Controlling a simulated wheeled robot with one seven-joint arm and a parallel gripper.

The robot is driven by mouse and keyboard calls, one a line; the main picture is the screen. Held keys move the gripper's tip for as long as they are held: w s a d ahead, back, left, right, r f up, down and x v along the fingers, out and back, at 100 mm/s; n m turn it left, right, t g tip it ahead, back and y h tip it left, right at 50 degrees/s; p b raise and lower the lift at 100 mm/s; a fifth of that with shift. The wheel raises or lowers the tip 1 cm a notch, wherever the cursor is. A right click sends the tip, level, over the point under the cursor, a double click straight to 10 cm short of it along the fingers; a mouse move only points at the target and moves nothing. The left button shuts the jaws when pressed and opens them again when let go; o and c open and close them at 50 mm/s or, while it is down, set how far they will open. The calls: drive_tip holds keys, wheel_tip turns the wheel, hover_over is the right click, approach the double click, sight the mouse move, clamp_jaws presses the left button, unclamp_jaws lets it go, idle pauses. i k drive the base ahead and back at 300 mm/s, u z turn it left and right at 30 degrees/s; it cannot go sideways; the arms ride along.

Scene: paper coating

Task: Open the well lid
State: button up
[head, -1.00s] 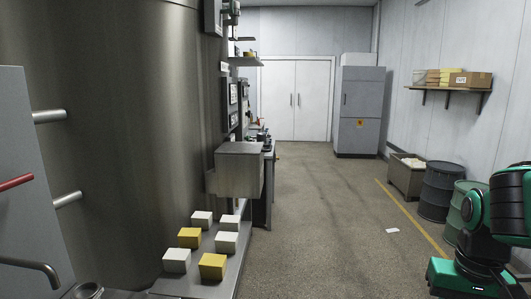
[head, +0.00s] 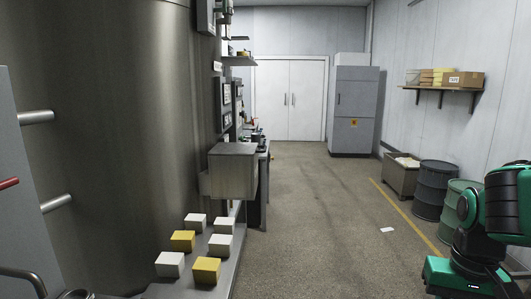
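I cannot make out with certainty which thing is the well lid. A brushed metal box (head: 232,174) with a flat, closed-looking top is fixed beside the large steel tank (head: 120,120), left of centre. A small round metal rim (head: 76,294) is cut off by the bottom edge at the lower left, so I cannot tell what it belongs to. Part of my green and black arm (head: 505,205) shows at the right edge. My gripper is outside the picture.
White and yellow blocks (head: 183,241) sit on a metal ledge (head: 231,262) below the box. Pipes stick out at the left. Dark and green drums (head: 435,190) and a bin (head: 400,175) line the right wall.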

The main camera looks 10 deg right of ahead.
sight(225, 148)
drive_tip(key=z, duration=0.25)
drive_tip(key=i, duration=1.25)
drive_tip(key=u, duration=0.4)
